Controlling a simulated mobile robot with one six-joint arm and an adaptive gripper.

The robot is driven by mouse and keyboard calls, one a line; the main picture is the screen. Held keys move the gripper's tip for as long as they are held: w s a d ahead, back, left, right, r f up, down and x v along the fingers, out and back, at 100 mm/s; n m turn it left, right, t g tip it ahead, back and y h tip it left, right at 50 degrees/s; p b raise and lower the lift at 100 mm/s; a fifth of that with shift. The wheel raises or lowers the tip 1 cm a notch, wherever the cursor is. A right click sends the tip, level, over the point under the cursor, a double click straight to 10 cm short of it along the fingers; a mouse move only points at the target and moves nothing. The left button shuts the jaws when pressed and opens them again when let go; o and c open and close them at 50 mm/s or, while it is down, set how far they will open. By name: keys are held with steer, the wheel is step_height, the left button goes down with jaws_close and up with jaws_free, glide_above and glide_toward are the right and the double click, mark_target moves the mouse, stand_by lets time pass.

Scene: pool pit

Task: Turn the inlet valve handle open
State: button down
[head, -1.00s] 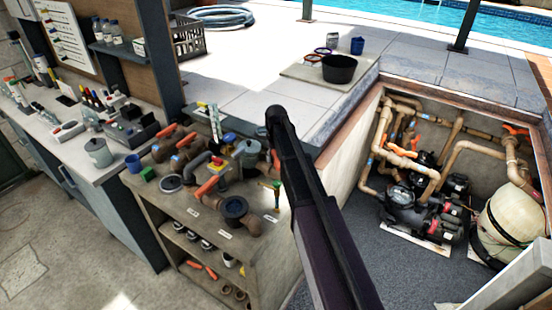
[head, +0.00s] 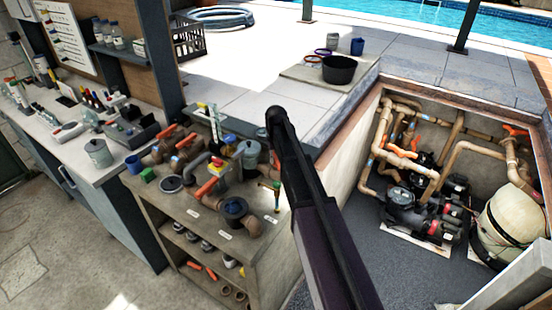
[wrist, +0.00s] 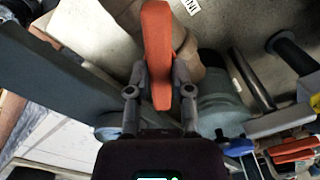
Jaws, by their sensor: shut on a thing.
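In the wrist view, an orange valve handle (wrist: 157,45) stands between the two fingers of my gripper (wrist: 161,80). The fingers are shut on its lower part, one on each side. The handle points nearly straight up in the picture, over a tan valve body (wrist: 189,62) that it partly hides. A white label (wrist: 189,6) lies beside it, too cut off to read fully. In the head view, my dark arm crosses the middle, and my gripper and the held handle cannot be made out.
Several pipe fittings and orange-handled valves crowd the workbench (head: 262,258). A grey-green pot (wrist: 222,100) is close to the right of my gripper. Another orange handle (wrist: 294,149) is at lower right. The sunken pit (head: 345,265) holds pumps and a beige tank (head: 510,228).

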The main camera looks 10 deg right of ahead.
steer(key=n, duration=0.4)
steer(key=shift+n, duration=1.7)
steer(key=c, duration=0.5)
jaws_free()
steer(key=shift+m, duration=0.3)
